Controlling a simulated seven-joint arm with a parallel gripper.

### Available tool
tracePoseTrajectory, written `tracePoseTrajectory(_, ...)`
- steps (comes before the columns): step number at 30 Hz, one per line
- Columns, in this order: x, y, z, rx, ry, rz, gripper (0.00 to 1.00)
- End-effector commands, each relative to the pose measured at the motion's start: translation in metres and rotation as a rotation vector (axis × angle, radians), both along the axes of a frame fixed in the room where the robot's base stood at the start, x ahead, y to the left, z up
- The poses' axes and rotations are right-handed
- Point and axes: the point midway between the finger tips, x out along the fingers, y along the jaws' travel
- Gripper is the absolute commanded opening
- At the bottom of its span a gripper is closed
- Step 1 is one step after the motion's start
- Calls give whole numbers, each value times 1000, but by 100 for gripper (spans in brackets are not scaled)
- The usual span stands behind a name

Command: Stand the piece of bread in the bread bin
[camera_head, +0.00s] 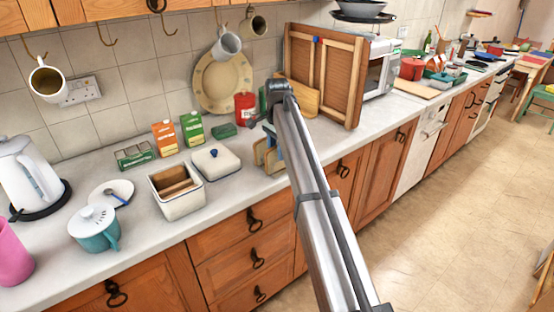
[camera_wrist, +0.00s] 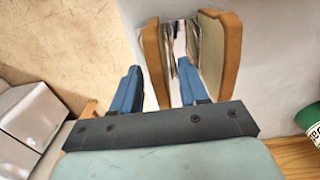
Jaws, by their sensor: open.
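Two brown-crusted bread slices (camera_wrist: 222,52) stand upright, a little apart, on the counter; part of them shows in the head view (camera_head: 271,158) beside my gripper. My gripper (camera_wrist: 158,88) is open, its two blue fingers at the near slice (camera_wrist: 155,62). One finger is outside that slice and the other is in the gap between the slices. I cannot tell whether they touch it. The white bread bin (camera_head: 182,204) is open on the counter to the left, brown inside. Its white lid (camera_head: 216,165) with a blue knob lies beside it.
A shiny, striped thing (camera_wrist: 180,42) shows between the slices. A wooden frame (camera_head: 325,75) and a microwave (camera_head: 382,68) stand to the right. Small boxes (camera_head: 165,139) and a red tin (camera_head: 244,109) are behind. A teal lidded pot (camera_head: 95,228) and a kettle stand left.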

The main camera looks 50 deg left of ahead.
Motion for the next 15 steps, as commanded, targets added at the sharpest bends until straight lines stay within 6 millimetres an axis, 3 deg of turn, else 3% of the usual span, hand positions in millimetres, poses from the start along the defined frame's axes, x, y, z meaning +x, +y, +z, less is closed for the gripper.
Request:
tracePoseTrajectory(7, 0, 0, -3, 1, 0, 0, 44)
tracePoseTrajectory(15, 0, 0, -3, 0, 0, 0, 19)
